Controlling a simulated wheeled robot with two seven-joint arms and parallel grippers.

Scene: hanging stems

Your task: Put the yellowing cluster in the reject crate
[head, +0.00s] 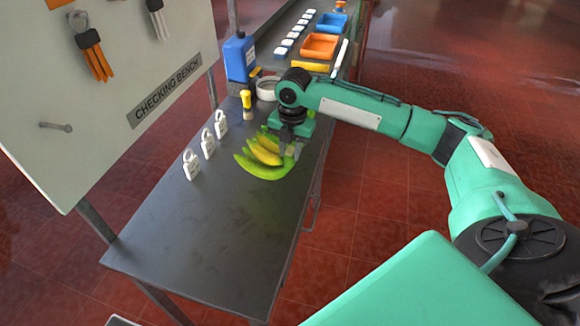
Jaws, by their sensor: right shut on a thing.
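A cluster of bananas (263,163), part green and part yellow, is at the right side of the dark bench (190,225). My right gripper (288,147) points down at its upper right end and is shut on it. The fingers are partly hidden, and I cannot tell whether the cluster touches the bench top. No reject crate can be made out for certain; an orange tray (320,46) and a blue tray (332,25) stand at the far end. My left gripper is not in view.
Several white padlock-shaped tags (191,165) stand along the bench's left side. A board (105,85) rises at left. The near bench is clear.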

